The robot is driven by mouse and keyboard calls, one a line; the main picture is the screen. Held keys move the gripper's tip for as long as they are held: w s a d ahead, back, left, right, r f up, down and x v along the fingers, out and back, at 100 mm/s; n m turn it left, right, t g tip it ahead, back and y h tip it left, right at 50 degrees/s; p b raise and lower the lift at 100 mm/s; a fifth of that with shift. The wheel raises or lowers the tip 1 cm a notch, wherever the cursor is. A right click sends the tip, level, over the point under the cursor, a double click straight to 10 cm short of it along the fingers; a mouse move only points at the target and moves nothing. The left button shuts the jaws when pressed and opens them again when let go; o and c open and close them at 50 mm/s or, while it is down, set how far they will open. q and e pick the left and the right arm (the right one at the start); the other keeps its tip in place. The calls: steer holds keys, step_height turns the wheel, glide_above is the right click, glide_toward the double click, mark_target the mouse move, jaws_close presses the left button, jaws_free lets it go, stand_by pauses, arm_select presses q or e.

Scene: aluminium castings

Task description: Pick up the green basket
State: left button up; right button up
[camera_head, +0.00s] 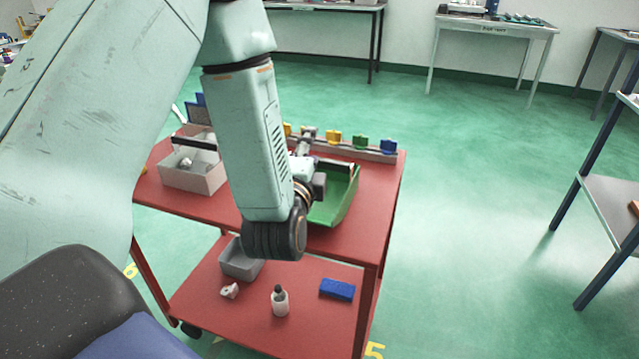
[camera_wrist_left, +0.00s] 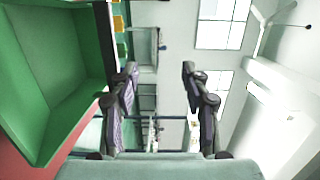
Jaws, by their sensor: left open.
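The green basket (camera_head: 343,200) sits on the top shelf of a red cart (camera_head: 385,185), partly hidden behind my left arm. It fills the left side of the left wrist view (camera_wrist_left: 60,60), its open inside facing the camera. My left gripper (camera_wrist_left: 162,85) is open, with nothing between its two dark fingers. The basket lies beside the fingers in that view, outside the gap between them. In the head view my left gripper (camera_head: 308,145) is at the basket's left side, partly hidden by my arm. I cannot tell whether it touches the basket. My right gripper is not in view.
A grey bin (camera_head: 195,172) stands on the cart's left. Small yellow, green and blue pieces (camera_head: 360,142) line its back edge. The lower shelf holds a grey tray (camera_head: 240,262), a white bottle (camera_head: 280,301) and a blue block (camera_head: 337,289). Floor right of the cart is clear.

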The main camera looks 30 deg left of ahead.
arm_select(q)
step_height(320, 180, down, 8)
steer(key=b, duration=0.3)
steer(key=shift+f, duration=0.15)
steer(key=shift+x, duration=1.15)
steer(key=shift+w+a+r, duration=0.2)
steer(key=shift+a+r, duration=0.1)
steer(key=b+x, duration=0.1)
steer(key=x, duration=0.4)
steer(key=shift+f, duration=0.1)
steer(key=shift+s, duration=0.1)
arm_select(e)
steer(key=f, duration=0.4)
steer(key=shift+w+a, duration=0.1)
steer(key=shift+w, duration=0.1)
arm_select(q)
steer(key=shift+d, duration=0.1)
steer(key=shift+c, duration=0.4)
